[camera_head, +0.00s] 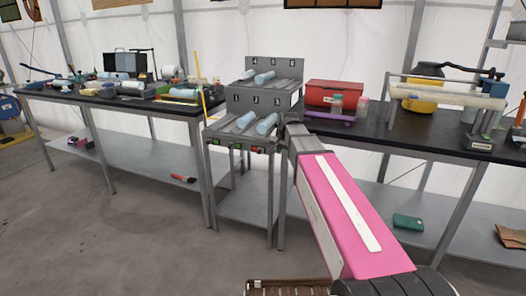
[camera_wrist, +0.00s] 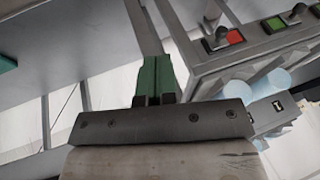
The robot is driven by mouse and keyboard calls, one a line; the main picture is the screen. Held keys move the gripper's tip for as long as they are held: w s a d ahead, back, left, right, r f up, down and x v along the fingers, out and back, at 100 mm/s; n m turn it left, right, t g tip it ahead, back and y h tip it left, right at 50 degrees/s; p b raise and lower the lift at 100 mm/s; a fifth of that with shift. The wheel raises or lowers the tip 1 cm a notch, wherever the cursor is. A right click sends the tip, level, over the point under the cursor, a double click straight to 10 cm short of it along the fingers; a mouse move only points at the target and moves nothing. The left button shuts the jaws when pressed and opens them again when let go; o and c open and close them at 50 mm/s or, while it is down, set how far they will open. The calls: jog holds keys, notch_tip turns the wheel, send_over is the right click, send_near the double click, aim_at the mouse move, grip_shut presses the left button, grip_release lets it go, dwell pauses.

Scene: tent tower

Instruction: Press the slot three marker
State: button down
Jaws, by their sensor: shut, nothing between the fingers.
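A grey two-tier rack (camera_head: 262,101) stands between the tables, with number plates above its slots and light blue rolls (camera_head: 267,124) in some of them. Along its lower front edge are two green markers (camera_head: 235,146) and, rightmost, a red marker (camera_head: 257,150), under what seems to be slot three; the digits are too small to be sure. In the wrist view the red marker (camera_wrist: 229,38) sits beside a black knob, with a green marker (camera_wrist: 272,25) beyond it. My gripper's green fingers (camera_wrist: 156,66) are shut and empty, left of the red marker and apart from it.
Black-topped tables flank the rack: the left one (camera_head: 150,104) is cluttered; the right one (camera_head: 375,132) bears a red box (camera_head: 334,94) and a yellow pot (camera_head: 424,98). A rack leg passes close to my fingers.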

aim_at(263, 149)
jog(key=w+a+r, duration=0.2)
jog(key=w+r, duration=0.1)
jog(key=r, duration=0.2)
jog(key=shift+w+a+r+m+t, duration=0.15)
jog(key=shift+r+m+t, duration=0.15)
jog(key=shift+t, duration=0.1)
jog(key=shift+f, duration=0.15)
jog(key=x, duration=0.4)
jog(key=a+x, duration=0.1)
jog(key=x, duration=0.3)
jog(key=a+x, duration=0.1)
jog(key=x, duration=0.2)
jog(key=shift+w+a, duration=0.15)
jog(key=shift+w, duration=0.25)
jog(key=shift+w+a+f, duration=0.2)
jog(key=shift+a+f, duration=0.15)
jog(key=shift+a, duration=0.1)
